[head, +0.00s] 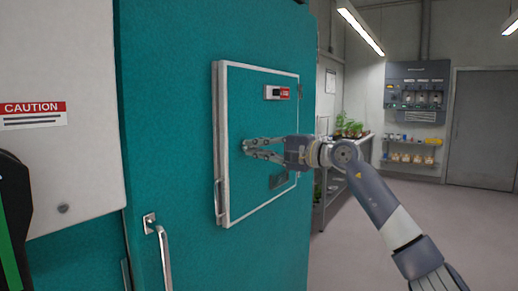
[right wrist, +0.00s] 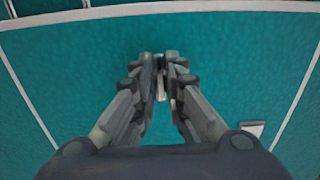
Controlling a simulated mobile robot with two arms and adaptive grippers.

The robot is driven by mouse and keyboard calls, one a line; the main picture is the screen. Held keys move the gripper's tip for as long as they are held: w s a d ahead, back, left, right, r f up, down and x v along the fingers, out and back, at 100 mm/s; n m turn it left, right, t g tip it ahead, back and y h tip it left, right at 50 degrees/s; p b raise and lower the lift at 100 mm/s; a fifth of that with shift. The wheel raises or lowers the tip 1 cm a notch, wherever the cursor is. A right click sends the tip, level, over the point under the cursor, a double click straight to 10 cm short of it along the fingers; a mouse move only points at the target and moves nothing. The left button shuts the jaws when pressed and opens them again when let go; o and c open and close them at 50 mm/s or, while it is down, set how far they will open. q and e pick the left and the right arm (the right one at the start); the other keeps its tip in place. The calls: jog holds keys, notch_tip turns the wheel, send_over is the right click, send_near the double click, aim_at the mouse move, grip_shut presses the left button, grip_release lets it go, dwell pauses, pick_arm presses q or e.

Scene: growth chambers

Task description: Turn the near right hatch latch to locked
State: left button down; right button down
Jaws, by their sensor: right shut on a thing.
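The hatch (head: 240,110) is a teal panel with a pale frame, set in the teal chamber door in the head view. My right gripper (head: 246,147) reaches it from the right, its fingers at the left-middle of the panel. The right wrist view shows the same gripper (right wrist: 160,75) shut on a small pale latch (right wrist: 160,91), most of which the fingers hide. I cannot tell the latch's angle. A small indicator plate (head: 277,92), red at its right part, sits high on the hatch; its wording is too small to read. My left gripper is not in view.
A metal door handle (head: 161,250) stands out below left of the hatch. A white panel with a caution label (head: 33,114) is at the left. A bench with plants (head: 349,127) and a grey door (head: 482,130) are further back. The floor at right is clear.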

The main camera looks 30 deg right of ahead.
jog(key=c, duration=1.6)
grip_release()
jog(key=shift+c, duration=0.2)
jog(key=v, duration=1.2)
